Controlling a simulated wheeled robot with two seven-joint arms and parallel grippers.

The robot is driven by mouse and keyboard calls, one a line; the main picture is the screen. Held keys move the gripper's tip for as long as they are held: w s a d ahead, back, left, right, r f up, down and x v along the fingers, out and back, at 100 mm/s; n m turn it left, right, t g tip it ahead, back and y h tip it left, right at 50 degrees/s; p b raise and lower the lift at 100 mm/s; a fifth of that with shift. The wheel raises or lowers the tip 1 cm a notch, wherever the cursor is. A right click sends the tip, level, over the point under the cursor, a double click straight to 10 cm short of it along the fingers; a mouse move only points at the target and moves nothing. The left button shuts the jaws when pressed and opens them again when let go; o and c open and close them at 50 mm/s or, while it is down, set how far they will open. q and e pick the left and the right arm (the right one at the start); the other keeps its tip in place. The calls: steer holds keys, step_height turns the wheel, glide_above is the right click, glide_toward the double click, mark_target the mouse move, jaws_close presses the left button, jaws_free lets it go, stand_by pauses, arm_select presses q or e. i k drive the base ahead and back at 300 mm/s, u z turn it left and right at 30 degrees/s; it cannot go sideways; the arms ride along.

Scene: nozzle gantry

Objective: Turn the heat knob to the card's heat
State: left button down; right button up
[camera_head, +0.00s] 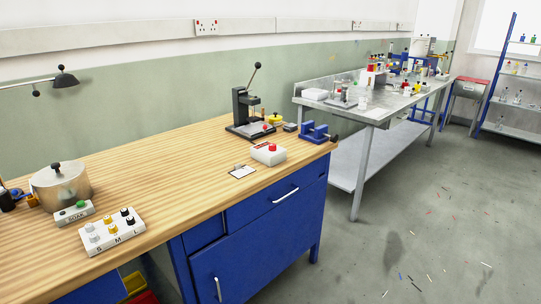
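A small white card (242,171) lies on the wooden bench, its writing too small to read. Just behind and right of it sits a white box (268,157) with a red knob or button (272,148) on top and a small red label. I cannot tell for sure that this is the heat knob, nor read any setting. A black lever press (240,106) stands behind it, with a small red spot near its base. Neither of my grippers is in view.
A metal pot (60,186), a box marked SOAK (73,216) and a white S, M, L rack (112,235) of small parts stand at the left. A blue vise (312,132) sits near the right end. The bench (170,165) between is clear.

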mark_target(272, 147)
steer(key=z, duration=0.05)
steer(key=k, duration=0.45)
steer(key=u, duration=0.5)
steer(key=i, duration=1.15)
steer(key=z, duration=1.9)
steer(key=i, duration=3.05)
steer(key=u, duration=1.7)
